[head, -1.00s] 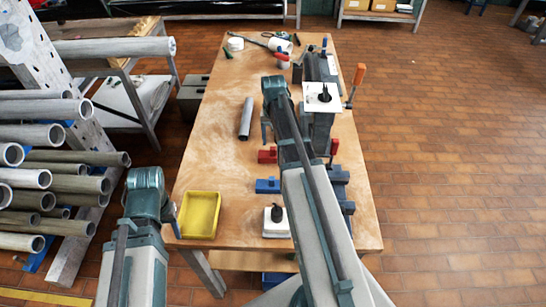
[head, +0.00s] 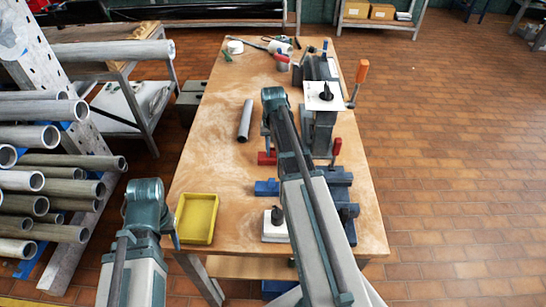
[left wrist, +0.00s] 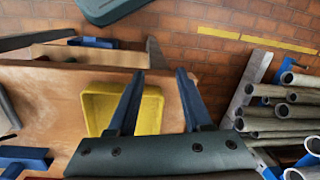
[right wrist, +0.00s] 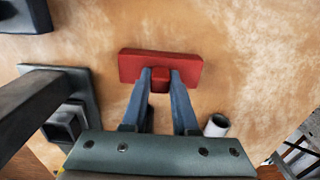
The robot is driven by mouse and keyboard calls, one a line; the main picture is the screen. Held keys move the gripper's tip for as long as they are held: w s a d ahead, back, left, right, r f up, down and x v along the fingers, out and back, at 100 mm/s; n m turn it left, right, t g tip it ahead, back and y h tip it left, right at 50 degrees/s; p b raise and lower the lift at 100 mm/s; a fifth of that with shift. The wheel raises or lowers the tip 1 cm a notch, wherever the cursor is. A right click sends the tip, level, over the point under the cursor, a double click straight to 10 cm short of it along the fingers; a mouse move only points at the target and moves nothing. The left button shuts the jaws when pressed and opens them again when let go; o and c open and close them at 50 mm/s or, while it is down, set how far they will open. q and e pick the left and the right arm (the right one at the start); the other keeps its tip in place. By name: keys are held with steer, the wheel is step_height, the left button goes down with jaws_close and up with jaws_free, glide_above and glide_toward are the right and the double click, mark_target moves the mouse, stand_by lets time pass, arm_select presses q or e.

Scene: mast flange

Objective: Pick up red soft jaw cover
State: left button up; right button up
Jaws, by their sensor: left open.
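The red soft jaw cover (right wrist: 128,66) is a flat red bar with a small raised block in its middle, seen from above in the right wrist view. In the head view the red cover (head: 264,158) shows partly behind my right arm. My right gripper (right wrist: 160,72) has its fingers on both sides of the raised block, closed on it. The cover appears to be at the wooden table top; any gap under it cannot be seen. My left gripper (left wrist: 159,72) is open and empty, near the yellow tray (left wrist: 100,101) at the table's left edge.
A blue block piece (head: 266,188) and a white block with a dark knob (head: 275,232) lie nearer on the table (head: 230,170). A grey tube (head: 245,120) lies left of my right gripper. Vise-like fixtures (head: 322,97) stand at the right. Pipes (head: 60,172) fill a rack at left.

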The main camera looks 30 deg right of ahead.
mark_target(273, 149)
jaws_close()
step_height(273, 149, up, 10)
steer(key=p, duration=1)
